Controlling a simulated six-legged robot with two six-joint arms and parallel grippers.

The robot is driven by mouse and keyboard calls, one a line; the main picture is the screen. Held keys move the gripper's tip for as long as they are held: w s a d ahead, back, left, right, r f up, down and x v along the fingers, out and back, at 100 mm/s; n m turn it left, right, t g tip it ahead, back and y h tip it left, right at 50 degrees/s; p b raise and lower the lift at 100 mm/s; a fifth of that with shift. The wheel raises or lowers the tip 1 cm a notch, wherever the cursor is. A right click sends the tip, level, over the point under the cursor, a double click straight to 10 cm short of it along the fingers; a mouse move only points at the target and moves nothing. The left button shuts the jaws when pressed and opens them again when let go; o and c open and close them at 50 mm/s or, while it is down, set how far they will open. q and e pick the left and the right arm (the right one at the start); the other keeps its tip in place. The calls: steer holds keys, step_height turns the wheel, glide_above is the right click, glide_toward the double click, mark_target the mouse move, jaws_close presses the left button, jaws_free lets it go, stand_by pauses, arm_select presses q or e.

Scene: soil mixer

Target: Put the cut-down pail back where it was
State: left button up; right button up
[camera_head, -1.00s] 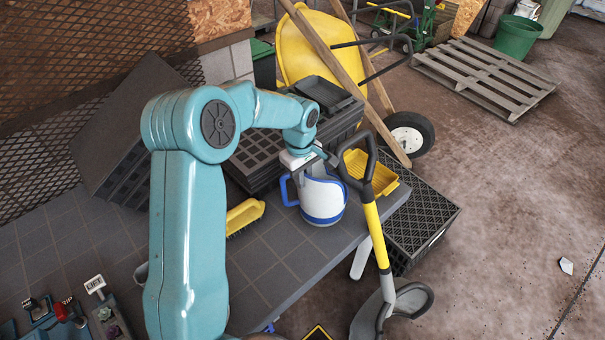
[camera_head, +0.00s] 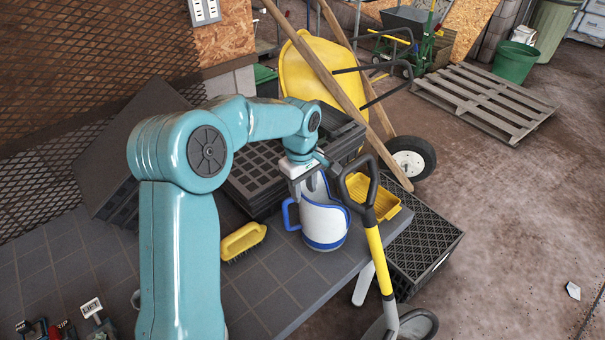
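The cut-down pail (camera_head: 325,225) is white with a blue handle on its left side and blue bands at its rim and base. It stands upright at the right end of the dark tiled bench (camera_head: 290,287). My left gripper (camera_head: 309,184) is at the pail's upper left, pointing down at the rim near the handle. Its fingertips overlap the pail's opening. Whether they are apart or closed on the wall is too small to tell. My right gripper is out of view.
A yellow-shafted shovel (camera_head: 377,255) leans close at the pail's right. A yellow tray (camera_head: 372,197) lies behind it. A yellow brush (camera_head: 243,240) lies to its left. Black crates (camera_head: 262,170) stand behind, with another crate (camera_head: 422,240) right of the bench.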

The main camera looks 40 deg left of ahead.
arm_select(q)
step_height(320, 180, up, 6)
steer(key=shift+r, duration=0.1)
steer(key=shift+s+r, duration=0.15)
steer(key=shift+r, duration=0.2)
steer(key=shift+s, duration=0.1)
stand_by(0.3)
